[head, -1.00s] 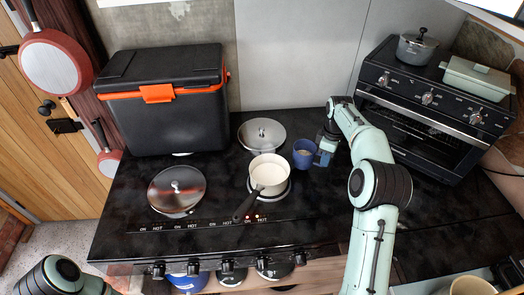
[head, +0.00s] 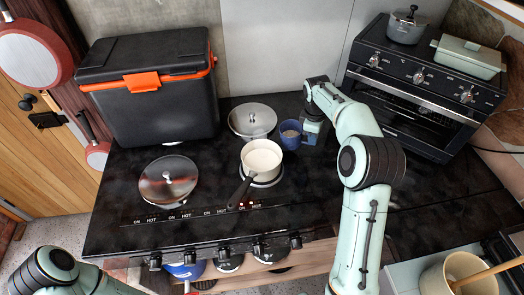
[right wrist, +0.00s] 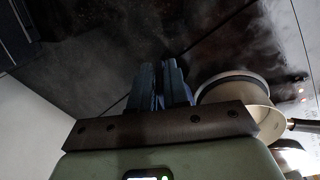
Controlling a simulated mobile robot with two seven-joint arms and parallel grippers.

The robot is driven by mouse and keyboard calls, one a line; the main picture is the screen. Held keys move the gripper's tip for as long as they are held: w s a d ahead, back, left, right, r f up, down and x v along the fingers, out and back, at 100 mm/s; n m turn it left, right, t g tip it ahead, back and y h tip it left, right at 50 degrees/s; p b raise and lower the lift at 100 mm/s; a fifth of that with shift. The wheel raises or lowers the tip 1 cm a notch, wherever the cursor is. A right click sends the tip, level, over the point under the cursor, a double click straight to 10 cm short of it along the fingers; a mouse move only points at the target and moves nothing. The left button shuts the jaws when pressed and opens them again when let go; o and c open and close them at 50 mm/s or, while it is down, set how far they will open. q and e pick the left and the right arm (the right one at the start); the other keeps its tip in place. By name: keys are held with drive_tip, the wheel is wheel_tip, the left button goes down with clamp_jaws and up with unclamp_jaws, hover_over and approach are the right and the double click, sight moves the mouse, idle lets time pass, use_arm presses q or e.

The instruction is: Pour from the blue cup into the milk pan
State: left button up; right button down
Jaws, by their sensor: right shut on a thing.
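The blue cup (head: 290,135) is upright, with something pale inside, just right of and behind the milk pan. My right gripper (head: 309,129) is shut on the cup's right side; its fingers also show in the right wrist view (right wrist: 161,86). The milk pan (head: 262,159) is cream inside, with a black handle toward the front. It sits on a burner of the black hob, and part of it shows in the right wrist view (right wrist: 265,118). Cup and pan look apart. My left arm enters at the lower left, its gripper outside the picture.
A steel lid (head: 252,121) lies behind the pan and another (head: 168,181) at front left. A black cool box (head: 150,90) stands at the back left, an oven (head: 415,95) at the right. A cream pot (head: 440,282) shows at lower right.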

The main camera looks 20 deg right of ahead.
drive_tip(key=s+a+r+t+h, duration=0.1)
drive_tip(key=a+r+h, duration=0.4)
drive_tip(key=r, duration=0.1)
drive_tip(key=shift+s+a+r+t, duration=0.2)
drive_tip(key=shift+r+t, duration=0.1)
drive_tip(key=shift+r, duration=0.05)
drive_tip(key=shift+a+r+h, duration=0.1)
drive_tip(key=shift+a+h, duration=0.2)
drive_tip(key=shift+h, duration=0.1)
drive_tip(key=shift+s, duration=0.15)
drive_tip(key=shift+a, duration=0.1)
